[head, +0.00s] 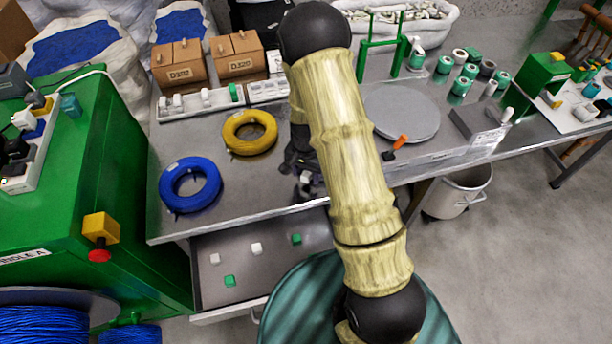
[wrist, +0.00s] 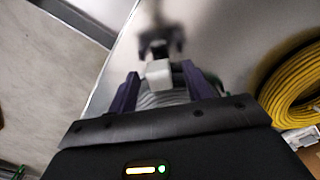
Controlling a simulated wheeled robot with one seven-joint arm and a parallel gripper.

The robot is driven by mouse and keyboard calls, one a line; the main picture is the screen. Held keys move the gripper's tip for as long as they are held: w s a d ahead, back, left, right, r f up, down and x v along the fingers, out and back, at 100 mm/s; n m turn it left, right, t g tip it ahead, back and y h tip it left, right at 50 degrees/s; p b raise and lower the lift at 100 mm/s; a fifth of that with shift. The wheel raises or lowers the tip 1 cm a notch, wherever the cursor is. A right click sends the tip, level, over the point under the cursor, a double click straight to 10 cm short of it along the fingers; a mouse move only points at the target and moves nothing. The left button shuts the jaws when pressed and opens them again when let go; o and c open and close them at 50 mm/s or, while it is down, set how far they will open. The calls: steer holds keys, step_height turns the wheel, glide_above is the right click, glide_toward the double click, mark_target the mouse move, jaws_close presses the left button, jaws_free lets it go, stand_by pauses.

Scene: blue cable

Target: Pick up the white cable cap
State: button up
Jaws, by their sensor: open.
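My gripper (wrist: 162,84) is open, with its two purple fingers apart over the metal bench. A small white block, which looks like the white cable cap (wrist: 158,72), shows between the fingertips in the wrist view. I cannot tell whether either finger touches it. In the head view my gripper (head: 301,168) is low over the bench near its front edge, mostly hidden by my arm. More white caps (head: 257,248) (head: 215,259) lie in the open drawer below, beside green caps (head: 297,239) (head: 230,281).
A yellow cable coil (head: 249,132) lies left of my gripper in the head view, with a blue coil (head: 190,186) farther left. Cardboard boxes (head: 179,64) stand behind. A grey round plate (head: 402,112) is to the right. The open drawer (head: 262,270) juts out below the bench edge.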

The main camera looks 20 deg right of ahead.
mark_target(306, 174)
jaws_close()
steer(key=shift+r, duration=0.1)
step_height(306, 174, up, 10)
stand_by(0.6)
steer(key=shift+p, duration=0.3)
steer(key=shift+f+p, duration=0.6)
steer(key=shift+p, duration=0.2)
steer(key=shift+d+f, duration=0.1)
steer(key=shift+f, duration=0.65)
